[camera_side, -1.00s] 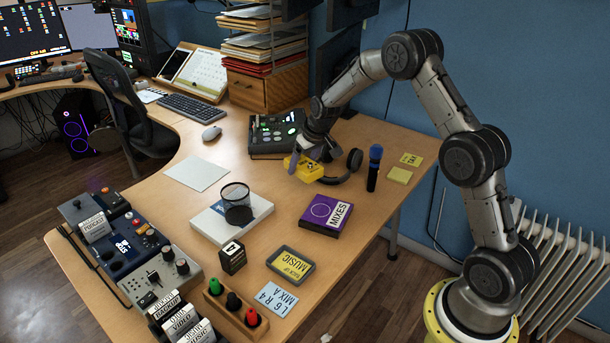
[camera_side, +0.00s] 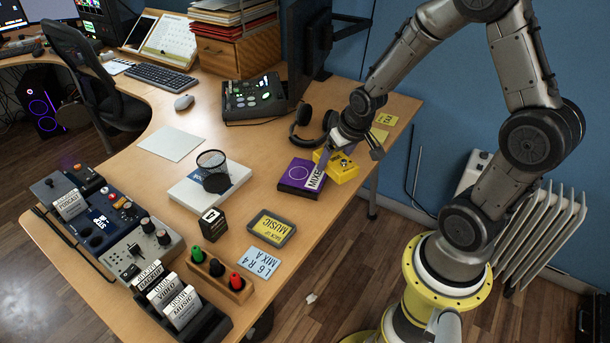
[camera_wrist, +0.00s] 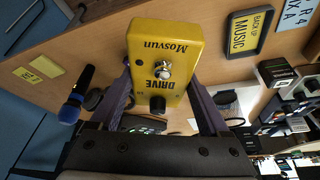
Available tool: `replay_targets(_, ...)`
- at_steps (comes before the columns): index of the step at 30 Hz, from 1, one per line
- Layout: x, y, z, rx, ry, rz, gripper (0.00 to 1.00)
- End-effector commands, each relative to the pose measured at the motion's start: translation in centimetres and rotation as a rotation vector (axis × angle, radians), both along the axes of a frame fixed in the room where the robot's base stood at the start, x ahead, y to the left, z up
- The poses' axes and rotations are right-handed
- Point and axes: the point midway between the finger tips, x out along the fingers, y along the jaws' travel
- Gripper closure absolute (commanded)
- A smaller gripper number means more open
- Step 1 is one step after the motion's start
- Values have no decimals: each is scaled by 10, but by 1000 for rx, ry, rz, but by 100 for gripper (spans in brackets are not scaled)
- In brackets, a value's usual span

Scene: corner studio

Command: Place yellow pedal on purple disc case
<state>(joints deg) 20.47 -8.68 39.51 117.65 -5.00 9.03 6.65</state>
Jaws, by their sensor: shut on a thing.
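The yellow pedal (camera_side: 344,170) is held between the purple fingers of my gripper (camera_side: 343,150), just right of the purple disc case. The wrist view shows the pedal (camera_wrist: 165,50) from its top face, with "DRIVE" lettering and a knob, gripped on both sides by my gripper (camera_wrist: 164,88). The purple disc case (camera_side: 296,177), with a white "MIXES" label, lies flat on the desk near its right edge. In the side view the pedal overlaps the label's right side; its exact height is unclear. I cannot make out the case in the wrist view.
Black headphones (camera_side: 305,130) lie behind the case. A blue-topped microphone (camera_wrist: 75,95) shows in the wrist view.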

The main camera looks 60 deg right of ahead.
Motion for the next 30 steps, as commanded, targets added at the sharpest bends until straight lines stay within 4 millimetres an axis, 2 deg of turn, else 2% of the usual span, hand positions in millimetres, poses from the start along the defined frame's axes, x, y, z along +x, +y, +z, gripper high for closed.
replay_targets(4,-7,1,9,-1,-5,-2,97)
replay_targets(8,2,-3,11,-1,-1,-2,97)
replay_targets(20,79,-33,-27,-1,0,-4,97)
replay_targets(21,85,-35,-34,0,2,-4,97)
replay_targets(27,109,-45,-66,1,0,-4,97)
replay_targets(30,116,-47,-75,0,-1,-3,97)
